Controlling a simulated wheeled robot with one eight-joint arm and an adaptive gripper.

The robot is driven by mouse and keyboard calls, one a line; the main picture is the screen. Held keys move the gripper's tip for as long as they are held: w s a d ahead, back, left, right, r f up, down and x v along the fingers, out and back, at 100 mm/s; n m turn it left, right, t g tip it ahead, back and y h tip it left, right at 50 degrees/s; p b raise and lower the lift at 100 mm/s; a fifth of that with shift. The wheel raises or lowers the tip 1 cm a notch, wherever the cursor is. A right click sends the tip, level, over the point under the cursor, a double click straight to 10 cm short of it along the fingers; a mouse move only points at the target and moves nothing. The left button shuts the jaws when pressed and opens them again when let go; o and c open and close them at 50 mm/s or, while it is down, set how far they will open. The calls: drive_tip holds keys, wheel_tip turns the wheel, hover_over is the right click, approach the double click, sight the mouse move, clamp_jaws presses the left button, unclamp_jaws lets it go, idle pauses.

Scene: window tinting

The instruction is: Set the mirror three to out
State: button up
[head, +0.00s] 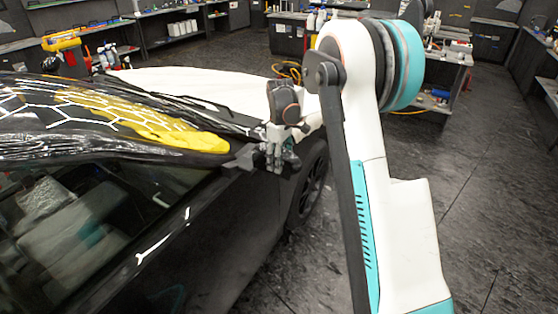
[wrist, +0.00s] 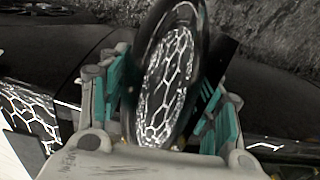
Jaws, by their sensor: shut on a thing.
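The car's side mirror (head: 243,158) shows in the head view as a small dark shape at the front of the side window. In the wrist view the mirror (wrist: 168,85) is a dark oval housing with bright hexagon reflections, standing between my fingers. My gripper (head: 277,162) is at the mirror, beside the car's door. In the wrist view my gripper (wrist: 165,112) has teal pads on both sides of the mirror and is shut on it. The gripper hides part of the mirror and its mount in the head view.
Workbenches (head: 175,30) line the back. The dark floor (head: 480,180) right of my arm is clear.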

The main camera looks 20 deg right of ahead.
drive_tip(key=o, duration=1.5)
drive_tip(key=shift+w+d, duration=0.1)
wheel_tip(320, 180, up, 12)
drive_tip(key=shift+r, duration=0.1)
